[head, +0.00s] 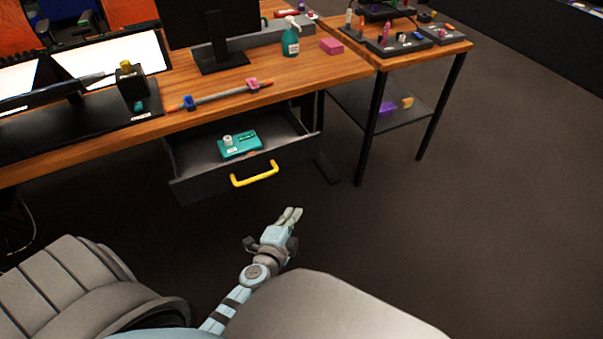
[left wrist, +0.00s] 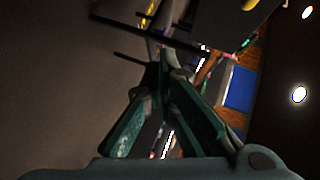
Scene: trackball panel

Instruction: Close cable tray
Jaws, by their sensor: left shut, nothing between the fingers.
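The cable tray (head: 190,188) is a dark grey drawer under the wooden desk, pulled out so its inside shows. A yellow handle (head: 255,174) is on its front. A teal device (head: 240,146) with a pale knob lies inside the tray. My left gripper (head: 291,214) is below and a little right of the handle in the head view, apart from it. Its fingers are shut and empty; they also show in the left wrist view (left wrist: 162,68). The wrist view is dark, and I cannot clearly make out the tray there. My right gripper is not in view.
The wooden desk (head: 330,72) above the tray holds a monitor (head: 212,30), a green pump bottle (head: 291,38), a pink block (head: 331,46) and a grey bar with coloured clamps (head: 220,95). A side table (head: 450,48) stands right. The floor (head: 470,240) at right is clear.

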